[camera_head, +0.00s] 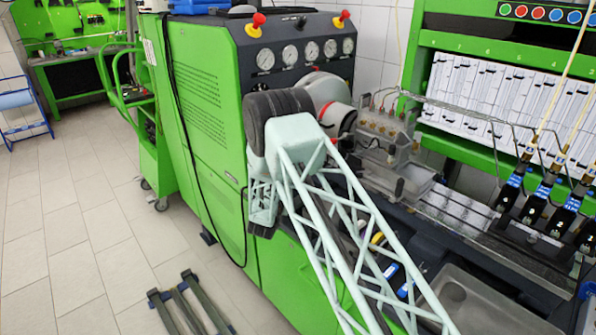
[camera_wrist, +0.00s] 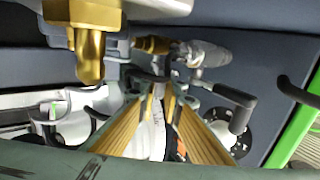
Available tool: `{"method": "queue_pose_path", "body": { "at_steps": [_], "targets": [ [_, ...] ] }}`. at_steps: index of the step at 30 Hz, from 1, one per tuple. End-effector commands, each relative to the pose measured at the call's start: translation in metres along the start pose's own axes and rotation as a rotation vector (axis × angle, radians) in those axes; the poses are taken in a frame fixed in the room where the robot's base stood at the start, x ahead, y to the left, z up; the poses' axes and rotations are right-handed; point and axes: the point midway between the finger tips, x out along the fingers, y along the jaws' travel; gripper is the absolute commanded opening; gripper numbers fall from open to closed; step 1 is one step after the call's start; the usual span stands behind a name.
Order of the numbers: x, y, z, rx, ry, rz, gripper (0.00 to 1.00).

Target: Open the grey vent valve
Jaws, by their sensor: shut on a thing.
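In the wrist view my gripper's two gold-coloured fingers (camera_wrist: 159,92) come together at the picture's middle. They are shut on a small grey piece (camera_wrist: 159,67), which appears to be the grey vent valve's handle. Its lower part is hidden between the fingertips. Just above is a brass fitting (camera_wrist: 151,45) with a blurred silver-grey body (camera_wrist: 206,53) to its right. A black lever (camera_wrist: 232,95) on a metal stem sits right of the fingertips. In the head view my arm hides the gripper and the valve.
A large brass fitting (camera_wrist: 90,50) hangs close at the wrist view's upper left. In the head view, the green testbench cabinet (camera_head: 205,120) carries a gauge panel (camera_head: 300,52). A metal pump block (camera_head: 385,130) stands right of my arm. Tiled floor at left is mostly clear.

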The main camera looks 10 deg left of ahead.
Motion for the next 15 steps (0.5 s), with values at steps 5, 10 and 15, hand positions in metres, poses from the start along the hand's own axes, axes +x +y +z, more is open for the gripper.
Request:
{"method": "queue_pose_path", "body": {
  "at_steps": [5,10,15],
  "targets": [
    [-0.0044,-0.0068,-0.0008,0.002,0.0,-0.022,0.0],
    [-0.0041,-0.0064,-0.0009,0.002,0.0,-0.021,0.0],
    [-0.0041,-0.0064,-0.0008,0.002,0.0,-0.021,0.18]
  ]
}}
